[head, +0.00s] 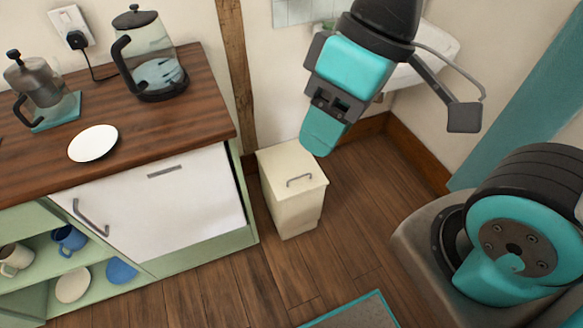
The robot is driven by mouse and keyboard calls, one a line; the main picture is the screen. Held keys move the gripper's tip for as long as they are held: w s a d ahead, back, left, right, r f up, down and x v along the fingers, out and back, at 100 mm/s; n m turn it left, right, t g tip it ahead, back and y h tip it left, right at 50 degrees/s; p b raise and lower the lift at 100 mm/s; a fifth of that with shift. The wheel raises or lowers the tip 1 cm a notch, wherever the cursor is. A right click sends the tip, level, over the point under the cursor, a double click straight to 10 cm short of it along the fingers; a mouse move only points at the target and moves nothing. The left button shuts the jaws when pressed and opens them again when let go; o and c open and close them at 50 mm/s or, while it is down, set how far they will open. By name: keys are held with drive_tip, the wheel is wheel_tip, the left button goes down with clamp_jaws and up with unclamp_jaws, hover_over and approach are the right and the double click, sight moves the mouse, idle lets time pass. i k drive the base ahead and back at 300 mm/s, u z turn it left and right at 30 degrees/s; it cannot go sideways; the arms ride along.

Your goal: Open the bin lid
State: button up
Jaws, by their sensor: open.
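The bin (291,207) is a cream box standing on the wooden floor, just right of the counter. Its flat lid (287,163) lies closed on top, with a small grey bar handle (300,181) near the front edge. My gripper (324,128) is above the bin, toward its back right in the picture, pointing downward. It is open, holds nothing visible, and appears apart from the lid. Its teal tip overlaps the lid's back right corner in the head view and hides it.
A green counter (200,207) with a white door stands close left of the bin. A white basin (430,50) is behind my arm. Floor is clear in front of the bin.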

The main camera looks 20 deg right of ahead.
sight(290, 170)
drive_tip(key=k, duration=0.55)
drive_tip(key=z, duration=0.55)
drive_tip(key=i, duration=1.2)
drive_tip(key=u, duration=0.55)
